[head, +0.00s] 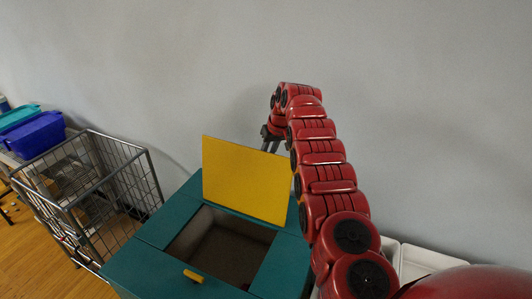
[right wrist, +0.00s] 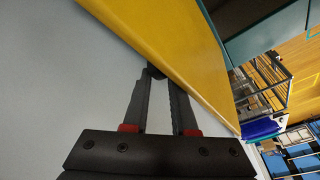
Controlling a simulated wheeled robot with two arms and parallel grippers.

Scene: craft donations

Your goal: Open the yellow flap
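The yellow flap (head: 245,180) stands nearly upright at the back edge of a teal box (head: 145,265), and the box's square opening (head: 220,240) is uncovered. A small yellow handle (head: 193,276) sits on the box's front rim. My right gripper (head: 270,143) is behind the flap's top edge, its fingers pointing down and partly hidden. In the right wrist view the flap (right wrist: 170,40) crosses in front of the fingers (right wrist: 160,80), which show a gap and nothing held between them. I cannot tell whether they touch the flap. My left gripper is out of view.
A grey wire cart (head: 95,190) stands left of the box. A blue bin (head: 37,134) and a teal bin lie farther left. White containers (head: 430,262) are at the lower right, beside my right arm. A plain grey wall (head: 420,120) rises close behind the box.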

